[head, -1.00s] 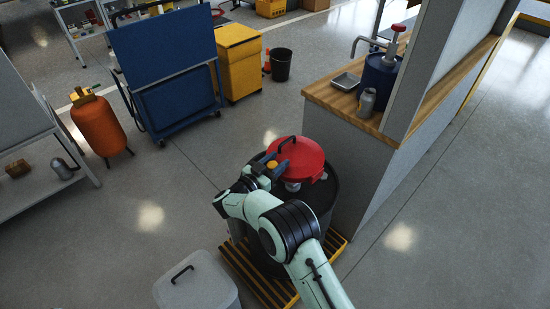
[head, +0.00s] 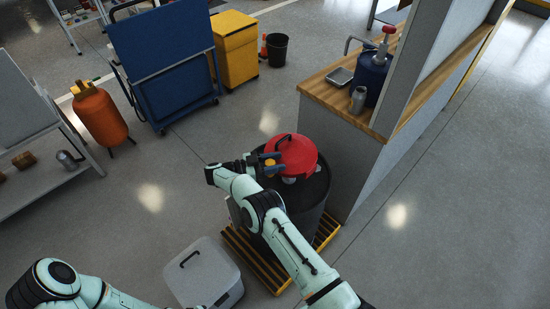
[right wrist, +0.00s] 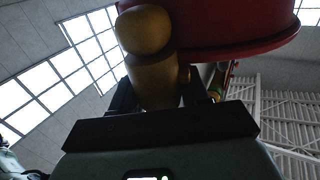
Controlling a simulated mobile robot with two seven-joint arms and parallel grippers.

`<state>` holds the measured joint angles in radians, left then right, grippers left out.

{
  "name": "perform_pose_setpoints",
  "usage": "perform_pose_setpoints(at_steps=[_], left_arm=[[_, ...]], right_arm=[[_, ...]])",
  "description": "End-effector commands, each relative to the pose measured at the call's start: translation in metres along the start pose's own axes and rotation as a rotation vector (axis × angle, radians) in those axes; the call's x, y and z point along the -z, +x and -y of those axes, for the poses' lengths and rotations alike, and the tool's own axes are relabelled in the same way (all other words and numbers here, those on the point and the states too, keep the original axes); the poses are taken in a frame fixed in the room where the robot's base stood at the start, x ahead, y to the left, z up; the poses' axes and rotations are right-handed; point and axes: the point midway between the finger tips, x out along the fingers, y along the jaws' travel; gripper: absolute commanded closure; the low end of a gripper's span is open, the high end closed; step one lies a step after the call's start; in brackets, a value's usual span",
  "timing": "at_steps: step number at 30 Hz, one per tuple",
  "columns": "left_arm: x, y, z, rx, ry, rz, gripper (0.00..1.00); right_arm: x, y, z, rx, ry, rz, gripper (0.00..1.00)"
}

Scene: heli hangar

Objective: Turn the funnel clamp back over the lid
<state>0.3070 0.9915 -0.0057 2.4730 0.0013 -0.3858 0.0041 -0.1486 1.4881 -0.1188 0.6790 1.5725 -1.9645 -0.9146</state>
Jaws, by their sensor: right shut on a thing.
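The red funnel lid (head: 298,153) with a black handle sits on top of a black drum (head: 308,205). The brass-coloured funnel clamp (head: 270,163) is at the lid's left edge, small and partly covered by my gripper. My right gripper (head: 267,165) reaches it from the left and is shut on it. In the right wrist view the clamp (right wrist: 150,55) stands between the fingers, rounded at its top end, right against the red lid (right wrist: 235,25). My left arm shows at the bottom left of the head view, its gripper out of sight.
The drum stands on a yellow slatted pallet (head: 328,232). A grey bin (head: 210,275) with a black handle is in front of it. A partition with a wooden counter (head: 345,103) is close on the right. Open floor lies to the left.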

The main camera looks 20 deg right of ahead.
Motion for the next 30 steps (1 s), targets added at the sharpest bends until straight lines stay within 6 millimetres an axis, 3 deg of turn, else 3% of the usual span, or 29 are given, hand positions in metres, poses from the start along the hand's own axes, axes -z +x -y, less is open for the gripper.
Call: perform_pose_setpoints(at_steps=[13, 14, 15, 25, 30], left_arm=[[0.002, -0.002, -0.001, -0.001, 0.001, -0.002, 0.57], [0.002, -0.002, -0.001, -0.001, 0.001, -0.002, 0.57], [0.002, -0.002, -0.001, -0.001, 0.001, -0.002, 0.57], [0.001, -0.001, -0.001, -0.001, 0.000, -0.001, 0.57], [-0.004, 0.003, 0.002, 0.002, -0.002, 0.005, 0.57]], right_arm=[[0.003, 0.000, 0.001, -0.005, 0.010, -0.003, 0.86], [0.003, 0.000, 0.001, -0.005, 0.010, -0.003, 0.49], [0.003, 0.000, 0.001, -0.005, 0.010, -0.003, 0.36], [0.003, 0.000, 0.000, -0.005, 0.006, -0.002, 0.34], [0.020, 0.000, 0.000, -0.006, 0.007, -0.001, 0.34]])
